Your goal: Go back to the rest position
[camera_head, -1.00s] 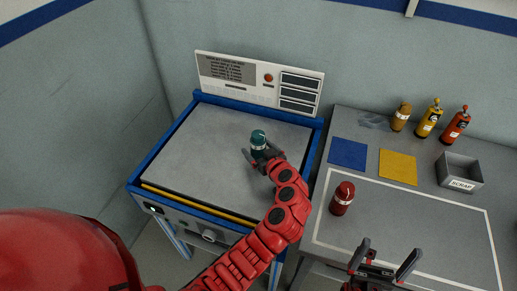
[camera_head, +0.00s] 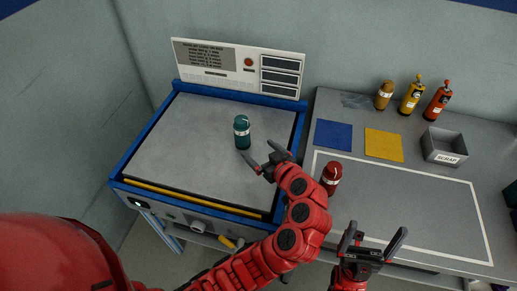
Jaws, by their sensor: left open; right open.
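My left gripper (camera_head: 262,160) is open and empty over the right part of the machine's grey plate. A teal canister (camera_head: 242,132) stands upright on that plate, just beyond and to the left of the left gripper, apart from it. My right gripper (camera_head: 372,238) is open and empty, fingers up, above the front part of the side table. A dark red canister (camera_head: 331,177) stands on the side table, partly hidden behind my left arm.
The machine (camera_head: 170,150) has a blue frame and a back panel (camera_head: 237,68) with a red button. The side table (camera_head: 420,205) holds a blue square (camera_head: 333,135), a yellow square (camera_head: 383,145), a scrap bin (camera_head: 444,147) and bottles (camera_head: 411,97) at the back.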

